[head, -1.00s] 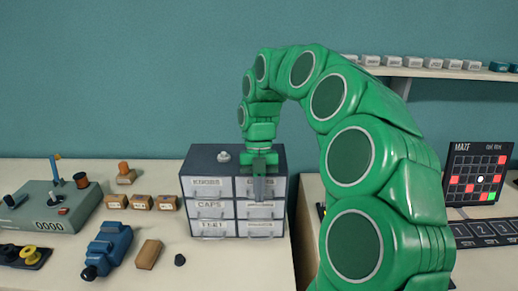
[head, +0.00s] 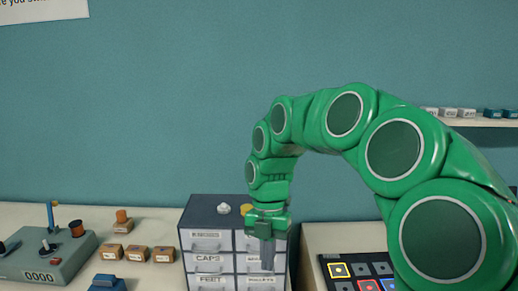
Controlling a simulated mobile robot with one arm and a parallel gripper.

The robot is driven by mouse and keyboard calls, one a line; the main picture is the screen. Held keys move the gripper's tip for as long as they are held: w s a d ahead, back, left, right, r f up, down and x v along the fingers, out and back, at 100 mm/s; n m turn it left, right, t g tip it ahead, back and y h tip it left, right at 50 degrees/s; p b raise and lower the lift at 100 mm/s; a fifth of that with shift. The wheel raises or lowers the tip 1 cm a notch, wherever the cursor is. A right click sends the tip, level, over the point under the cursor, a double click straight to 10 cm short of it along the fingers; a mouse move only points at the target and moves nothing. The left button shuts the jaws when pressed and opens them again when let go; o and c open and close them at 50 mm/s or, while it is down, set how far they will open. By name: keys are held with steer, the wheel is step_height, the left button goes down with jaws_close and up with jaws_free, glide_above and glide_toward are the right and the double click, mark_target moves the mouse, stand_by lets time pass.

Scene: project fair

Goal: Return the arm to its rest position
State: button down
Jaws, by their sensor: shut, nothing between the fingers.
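My gripper (head: 267,254) is at the end of my green arm, pointing down in front of the right column of the small drawer cabinet (head: 211,230). Its narrow fingers are together with nothing seen between them. The gripper hides part of the right-hand drawers. I cannot tell from this view whether it touches the cabinet. The arm arches from the lower right over to the gripper.
A white knob (head: 224,209) and a yellow piece (head: 246,209) sit on the cabinet. Small wooden blocks (head: 137,253) and a grey-green control box (head: 50,262) stand left. A keypad (head: 350,271) lies right. A wall shelf (head: 480,122) is behind the arm.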

steer(key=s+d+f+m, duration=0.1)
steer(key=s+d+m, duration=0.3)
steer(key=s+m, duration=0.4)
steer(key=s+d+f+m+t, duration=0.1)
steer(key=s+d+m, duration=0.3)
steer(key=s+m, duration=0.5)
steer(key=s+d+f+m, duration=0.1)
steer(key=s+d+m, duration=0.4)
steer(key=s+m, duration=0.4)
steer(key=m, duration=0.6)
steer(key=shift+s+t, duration=0.15)
steer(key=shift+t, duration=0.25)
